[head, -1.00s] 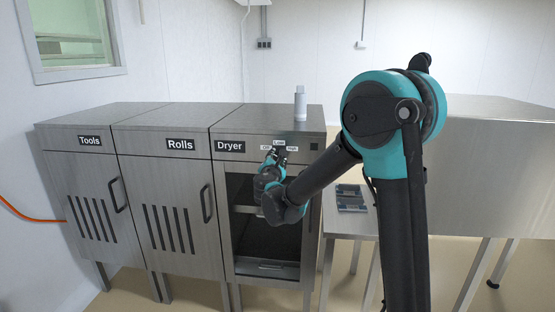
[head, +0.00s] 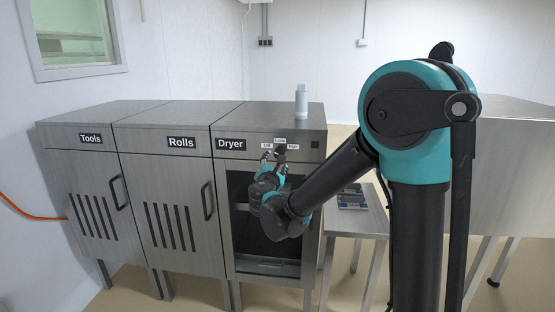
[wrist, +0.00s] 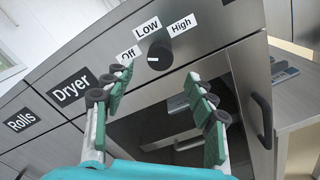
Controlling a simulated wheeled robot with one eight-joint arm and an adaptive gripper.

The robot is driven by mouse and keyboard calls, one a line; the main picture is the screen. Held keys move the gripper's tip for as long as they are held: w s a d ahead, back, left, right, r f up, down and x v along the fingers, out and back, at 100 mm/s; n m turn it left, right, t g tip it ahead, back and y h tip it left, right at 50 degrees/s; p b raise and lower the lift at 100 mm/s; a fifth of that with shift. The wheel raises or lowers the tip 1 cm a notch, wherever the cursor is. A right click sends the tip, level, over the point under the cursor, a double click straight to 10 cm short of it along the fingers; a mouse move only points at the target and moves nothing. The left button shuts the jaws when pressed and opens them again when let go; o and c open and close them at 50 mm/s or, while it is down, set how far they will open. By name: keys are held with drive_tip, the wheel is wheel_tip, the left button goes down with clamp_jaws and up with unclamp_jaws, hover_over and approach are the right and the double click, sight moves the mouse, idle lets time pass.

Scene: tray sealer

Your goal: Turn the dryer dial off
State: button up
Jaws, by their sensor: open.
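The dryer dial (wrist: 160,55) is a round black knob with a white mark on the lower left of its face. Labels sit around it: Off (wrist: 128,54) on its left, Low (wrist: 147,27) above, High (wrist: 182,22) at upper right. In the head view the dial (head: 280,149) is small and dark, on the dryer's top front panel. My gripper (wrist: 163,82) is open and empty, its green-padded fingers spread below and to either side of the dial, with a visible gap to it. The gripper also shows in the head view (head: 274,163) in front of the dryer.
The Dryer label (wrist: 71,88) is left of the dial. Below is the dryer's dark window and a black handle (wrist: 262,121). A white bottle (head: 301,102) stands on the dryer. Rolls (head: 181,142) and Tools (head: 91,139) cabinets stand left; a low table (head: 362,224) stands right.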

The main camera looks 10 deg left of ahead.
drive_tip(key=s, duration=0.5)
drive_tip(key=shift+s+a, duration=0.1)
drive_tip(key=shift+s, duration=0.1)
drive_tip(key=s+d+f+m+g+h, duration=0.1)
drive_tip(key=s+d+f+m+g, duration=0.3)
drive_tip(key=d, duration=0.5)
drive_tip(key=s+d+f+m+g+h, duration=0.1)
drive_tip(key=d+f+m+g+h, duration=0.1)
drive_tip(key=d+f+m, duration=0.55)
drive_tip(key=s+d+f+m+g+h, duration=0.1)
drive_tip(key=s+d+f+m+g, duration=0.2)
drive_tip(key=d, duration=0.7)
drive_tip(key=s+d+f+m+g+y, duration=0.1)
drive_tip(key=s+f+m+g+y, duration=0.1)
drive_tip(key=s+f+m, duration=0.3)
drive_tip(key=s+d+f+m+g+y, duration=0.2)
drive_tip(key=s+f+m, duration=0.3)
drive_tip(key=s+m, duration=0.3)
drive_tip(key=s, duration=0.4)
drive_tip(key=shift+g+y, duration=0.3)
drive_tip(key=shift+g, duration=0.1)
drive_tip(key=shift+d, duration=0.1)
